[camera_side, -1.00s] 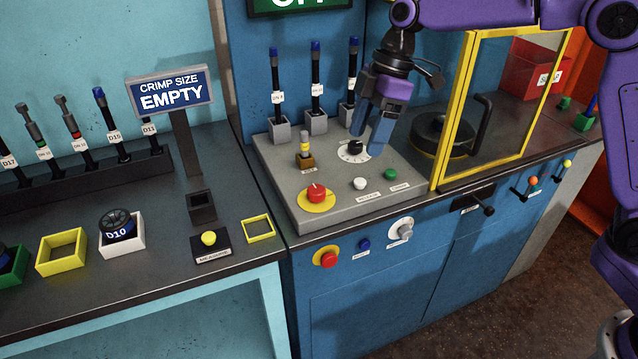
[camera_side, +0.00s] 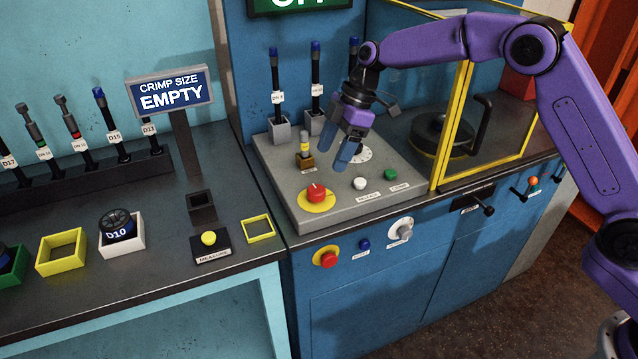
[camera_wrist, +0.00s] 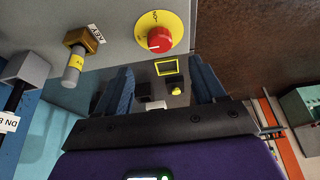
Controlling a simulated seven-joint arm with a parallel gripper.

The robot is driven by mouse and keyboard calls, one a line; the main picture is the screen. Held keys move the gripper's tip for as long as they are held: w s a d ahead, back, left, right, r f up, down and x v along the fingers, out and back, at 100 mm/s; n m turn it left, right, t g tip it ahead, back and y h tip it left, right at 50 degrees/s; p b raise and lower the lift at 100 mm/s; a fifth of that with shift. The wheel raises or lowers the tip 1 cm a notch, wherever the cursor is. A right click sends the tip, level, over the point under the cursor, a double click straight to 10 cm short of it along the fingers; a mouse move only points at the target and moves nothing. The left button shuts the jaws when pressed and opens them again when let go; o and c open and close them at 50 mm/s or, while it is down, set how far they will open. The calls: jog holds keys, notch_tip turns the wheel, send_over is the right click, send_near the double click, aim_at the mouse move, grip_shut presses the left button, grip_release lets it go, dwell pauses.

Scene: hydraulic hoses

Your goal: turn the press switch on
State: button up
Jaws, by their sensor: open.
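A red rotary knob (camera_side: 316,194) sits on a round yellow plate on the grey sloped control panel (camera_side: 340,205). In the wrist view the red knob (camera_wrist: 160,40) shows at the top, with small lettering on its plate. A green sign (camera_side: 300,5) above the machine is cut off and appears to read OFF. My gripper (camera_side: 342,145) is open and empty above the panel, up and to the right of the knob, with its fingers pointing down. In the wrist view the gripper (camera_wrist: 162,88) has its fingers wide apart with nothing between them.
A brass key switch (camera_side: 305,157) stands behind the knob. A white dial (camera_side: 358,153), a white button (camera_side: 360,184) and a green button (camera_side: 391,174) lie right. A yellow-framed guard (camera_side: 440,120) stands farther right. A red stop button (camera_side: 328,259) is on the front face.

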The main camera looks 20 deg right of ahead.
aim_at(317, 189)
jog(key=x, duration=0.9)
jog(key=c, duration=1.1)
